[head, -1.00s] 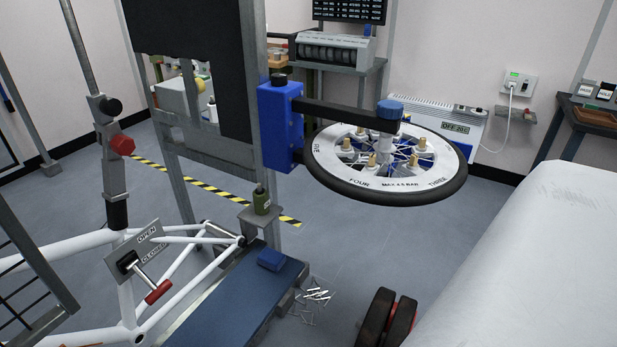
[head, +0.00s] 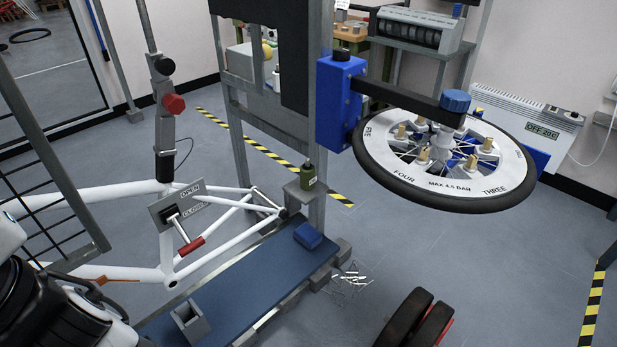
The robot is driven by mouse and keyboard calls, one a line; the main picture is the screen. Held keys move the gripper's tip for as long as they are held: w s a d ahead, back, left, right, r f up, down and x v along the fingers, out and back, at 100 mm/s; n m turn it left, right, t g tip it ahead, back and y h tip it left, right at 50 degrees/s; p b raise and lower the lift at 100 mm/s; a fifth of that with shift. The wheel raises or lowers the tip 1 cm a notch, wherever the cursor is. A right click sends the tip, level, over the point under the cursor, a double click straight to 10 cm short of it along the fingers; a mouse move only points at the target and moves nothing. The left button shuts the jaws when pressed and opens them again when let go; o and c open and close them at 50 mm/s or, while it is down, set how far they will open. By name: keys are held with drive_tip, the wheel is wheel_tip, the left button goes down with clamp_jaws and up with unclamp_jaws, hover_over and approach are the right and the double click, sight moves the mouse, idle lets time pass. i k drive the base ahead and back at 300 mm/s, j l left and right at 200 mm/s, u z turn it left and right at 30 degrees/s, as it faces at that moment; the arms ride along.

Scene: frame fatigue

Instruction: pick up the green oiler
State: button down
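The green oiler (head: 308,175) is a small dark green can with a dark top. It stands upright on a small grey bracket (head: 301,196) beside the grey upright post, under the blue clamp block. In the head view, part of my arm shows at the lower left corner. My gripper's fingertips are not in view, and nothing touches the oiler.
A wheel (head: 445,158) on a blue clamp (head: 340,103) juts out right of and above the oiler. A white bicycle frame (head: 130,192) and an OPEN/CLOSED lever plate (head: 180,208) stand to the left. A blue block (head: 308,236) lies on the blue bench (head: 245,275) below.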

sight(307, 179)
drive_tip(key=i+j+z, duration=0.15)
drive_tip(key=z, duration=0.3)
drive_tip(key=i+j+z, duration=0.2)
drive_tip(key=j, duration=0.15)
drive_tip(key=i+j+z, duration=0.2)
drive_tip(key=j, duration=0.15)
drive_tip(key=k, duration=0.1)
